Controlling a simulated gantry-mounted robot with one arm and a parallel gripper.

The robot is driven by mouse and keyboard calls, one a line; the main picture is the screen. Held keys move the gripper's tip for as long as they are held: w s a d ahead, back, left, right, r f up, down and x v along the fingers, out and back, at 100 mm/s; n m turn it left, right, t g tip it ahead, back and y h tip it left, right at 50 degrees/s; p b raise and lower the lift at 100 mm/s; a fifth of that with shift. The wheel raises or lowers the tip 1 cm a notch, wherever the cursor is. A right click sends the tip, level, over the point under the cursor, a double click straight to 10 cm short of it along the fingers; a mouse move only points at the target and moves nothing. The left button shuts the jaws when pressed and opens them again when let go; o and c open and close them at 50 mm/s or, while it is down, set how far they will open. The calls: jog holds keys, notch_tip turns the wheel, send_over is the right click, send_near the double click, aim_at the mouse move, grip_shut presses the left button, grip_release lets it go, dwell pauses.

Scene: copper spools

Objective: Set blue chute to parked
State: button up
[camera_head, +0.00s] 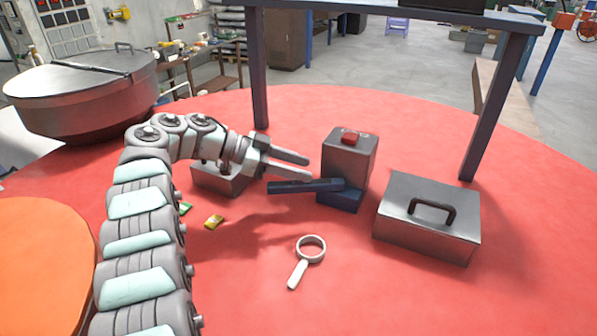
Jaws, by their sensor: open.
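The blue chute (297,187) is a dark blue bar. It sticks out to the left from the lower front of a grey box (349,159) with a red button on top, which stands on a dark blue base (340,197). My gripper (309,168) is open. Its two fingers point right, toward the box, just above and behind the chute. The lower finger overlaps the chute's upper edge in the picture; I cannot tell whether they touch. Nothing is seen between the fingers.
A metal case (428,217) with a black handle stands at right. A smaller grey box (217,180) sits under my arm. Dark posts (258,70) rise behind. The red table's front is clear.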

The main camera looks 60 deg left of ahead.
notch_tip(320, 180, up, 18)
jog(key=p, duration=1.7)
jog(key=shift+f, duration=0.1)
